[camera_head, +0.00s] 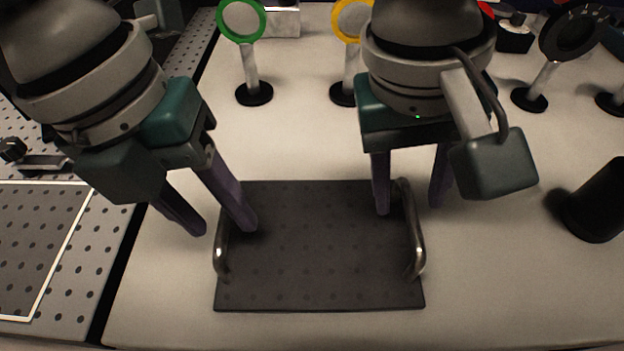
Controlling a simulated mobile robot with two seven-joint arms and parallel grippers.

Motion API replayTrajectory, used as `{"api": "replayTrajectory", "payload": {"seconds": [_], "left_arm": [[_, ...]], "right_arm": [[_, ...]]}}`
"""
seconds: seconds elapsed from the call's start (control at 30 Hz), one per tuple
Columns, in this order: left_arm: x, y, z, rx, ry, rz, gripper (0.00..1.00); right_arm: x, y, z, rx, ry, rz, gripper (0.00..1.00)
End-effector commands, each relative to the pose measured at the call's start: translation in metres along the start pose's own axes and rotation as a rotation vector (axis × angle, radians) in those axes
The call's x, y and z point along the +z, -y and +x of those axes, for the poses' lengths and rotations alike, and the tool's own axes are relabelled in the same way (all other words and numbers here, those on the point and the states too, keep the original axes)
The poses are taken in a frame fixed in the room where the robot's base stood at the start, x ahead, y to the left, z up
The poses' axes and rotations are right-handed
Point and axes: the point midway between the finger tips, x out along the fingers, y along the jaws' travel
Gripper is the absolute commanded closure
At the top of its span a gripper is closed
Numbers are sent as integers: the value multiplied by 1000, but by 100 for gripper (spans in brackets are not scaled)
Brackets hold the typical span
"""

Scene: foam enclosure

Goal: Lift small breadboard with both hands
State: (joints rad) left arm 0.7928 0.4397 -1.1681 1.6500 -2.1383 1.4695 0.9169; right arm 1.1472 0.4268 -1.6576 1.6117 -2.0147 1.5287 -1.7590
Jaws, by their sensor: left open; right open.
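The small breadboard (318,265) is a dark, flat plate with rows of holes, lying on the white table. A metal handle (222,252) stands at its left edge and another handle (414,235) at its right edge. My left gripper (222,228) is open near the board's left edge, just behind the left handle, with one finger left of the board and one over it. My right gripper (410,208) is open at the back right of the board, its fingers on either side of the right handle's far end. I cannot tell whether any finger touches a handle.
A green ring mount (254,92) and a yellow ring mount (345,94) stand behind the board. A black ring mount (530,98) is at the back right, and a black cylinder (600,205) at the right. The table in front is clear. A perforated surface (110,245) lies left.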

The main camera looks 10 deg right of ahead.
Motion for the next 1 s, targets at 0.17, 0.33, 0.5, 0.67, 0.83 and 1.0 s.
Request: {"api": "replayTrajectory", "payload": {"seconds": [0.17, 0.33, 0.5, 0.67, 0.83, 1.0], "left_arm": [[0, 0, 20, 0, -2, 0, 50], [0, 0, 25, -1, -1, 1, 50], [0, 0, 26, -1, -1, 1, 50], [0, 0, 25, -1, -1, 1, 62], [0, 0, 25, -1, -1, 1, 81], [0, 0, 25, 0, -1, 1, 100]], "right_arm": [[0, 0, 19, 0, 1, 0, 51], [0, 0, 25, 0, 0, 0, 51], [0, 0, 25, 0, 0, -1, 51], [0, 0, 25, -1, 0, -1, 62], [0, 0, 25, -1, 0, 0, 82], [0, 0, 25, -1, 0, 0, 100]]}}
